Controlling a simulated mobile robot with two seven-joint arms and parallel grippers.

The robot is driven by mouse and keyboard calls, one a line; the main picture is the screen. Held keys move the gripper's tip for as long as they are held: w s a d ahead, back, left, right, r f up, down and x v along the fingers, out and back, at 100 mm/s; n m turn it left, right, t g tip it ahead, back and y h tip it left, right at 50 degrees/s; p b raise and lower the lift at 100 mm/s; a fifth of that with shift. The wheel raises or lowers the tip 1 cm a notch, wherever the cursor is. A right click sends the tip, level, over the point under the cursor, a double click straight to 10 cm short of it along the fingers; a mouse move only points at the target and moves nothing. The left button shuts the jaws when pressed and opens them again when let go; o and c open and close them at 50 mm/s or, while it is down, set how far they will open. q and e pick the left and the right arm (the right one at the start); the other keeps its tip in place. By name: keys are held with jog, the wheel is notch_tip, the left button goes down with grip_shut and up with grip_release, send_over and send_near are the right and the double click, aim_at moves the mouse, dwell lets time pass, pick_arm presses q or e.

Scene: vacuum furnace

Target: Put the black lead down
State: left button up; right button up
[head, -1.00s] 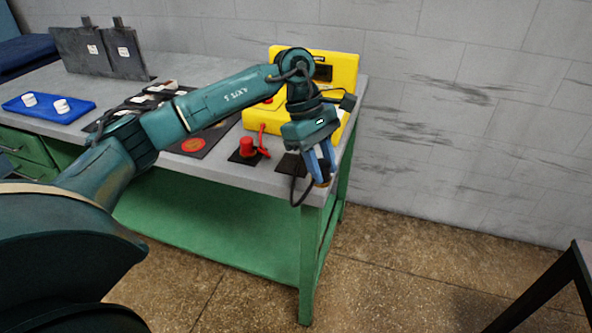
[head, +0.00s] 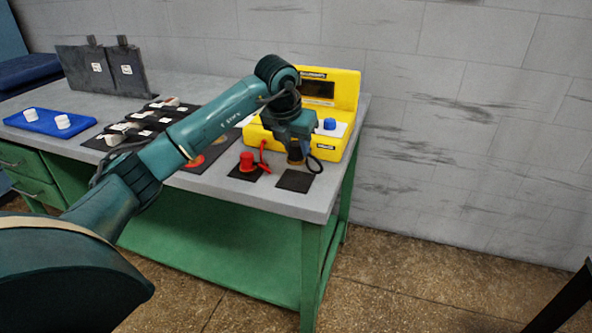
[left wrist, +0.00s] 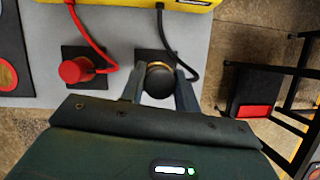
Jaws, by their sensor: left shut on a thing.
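My left gripper (head: 297,158) is shut on the black lead (left wrist: 158,80), whose dark round end with a brass-coloured ring sits between the fingers in the left wrist view. The lead's black cable (head: 315,163) loops to the yellow case (head: 341,90). In the head view the gripper is just behind a bare black square pad (head: 294,181) near the table's front right corner; its exact height above the table is hard to tell. The red lead (head: 246,161) stands on its own black pad to the left. My right gripper is not in view.
The yellow case stands open behind the gripper, with a blue knob (head: 329,124) on its panel. A blue tray (head: 40,126) with white pieces and a dark mat with labelled items lie left. The table's front and right edges are close.

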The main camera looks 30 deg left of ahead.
aim_at(294, 159)
pick_arm(q)
jog(key=shift+f, duration=2.75)
jog(key=o, duration=1.1)
jog(key=shift+f, duration=0.1)
